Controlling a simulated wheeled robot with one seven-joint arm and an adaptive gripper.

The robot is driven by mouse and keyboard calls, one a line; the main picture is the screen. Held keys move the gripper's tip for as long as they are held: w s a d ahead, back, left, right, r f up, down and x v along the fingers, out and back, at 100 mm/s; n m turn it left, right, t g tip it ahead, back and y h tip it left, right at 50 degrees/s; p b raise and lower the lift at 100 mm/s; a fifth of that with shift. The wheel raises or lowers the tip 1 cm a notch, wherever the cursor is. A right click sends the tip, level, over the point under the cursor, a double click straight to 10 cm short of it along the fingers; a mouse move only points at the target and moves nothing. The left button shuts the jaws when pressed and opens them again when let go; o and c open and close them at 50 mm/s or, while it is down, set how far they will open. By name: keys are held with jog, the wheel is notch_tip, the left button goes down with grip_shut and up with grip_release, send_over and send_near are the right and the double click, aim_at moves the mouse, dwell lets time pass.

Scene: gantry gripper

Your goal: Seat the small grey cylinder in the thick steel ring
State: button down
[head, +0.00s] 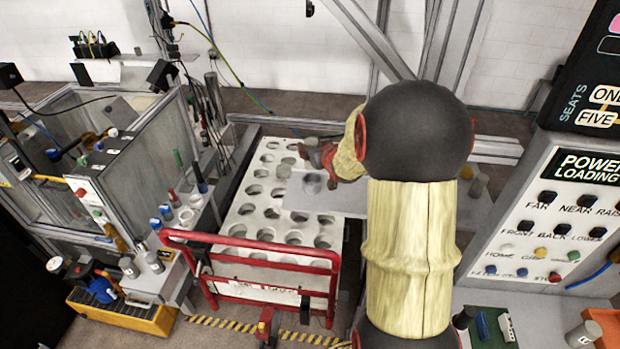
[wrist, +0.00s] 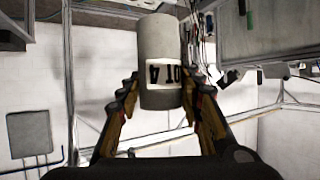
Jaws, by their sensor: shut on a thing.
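My gripper (wrist: 160,100) is shut on a grey cylinder (wrist: 160,45) with a white label and black characters in the wrist view. One finger lies on each side of its lower part. In the head view my gripper (head: 318,158) has red fingers above a grey plate, and the held cylinder (head: 304,150) shows only in part there. A round steel piece, seemingly the thick steel ring (head: 312,184), sits on the plate just below my gripper. The small scale hides its opening and whether the cylinder touches it.
A white rack (head: 246,208) with several round holes lies left of the plate (head: 350,200). A red rail frame (head: 250,250) stands in front. A button panel (head: 545,220) is at the right, and a glass-walled bench (head: 110,150) at the left. My arm covers the middle.

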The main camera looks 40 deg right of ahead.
notch_tip(320, 180, down, 10)
jog(key=shift+r+b, duration=0.1)
jog(key=shift+b, duration=1.1)
jog(key=shift+d, duration=0.1)
jog(key=shift+r, duration=0.15)
jog(key=c, duration=1.7)
grip_release()
jog(key=shift+f, duration=0.3)
jog(key=o, duration=0.4)
jog(key=shift+r, duration=0.1)
jog(key=shift+o, duration=0.6)
jog(key=shift+r, duration=0.15)
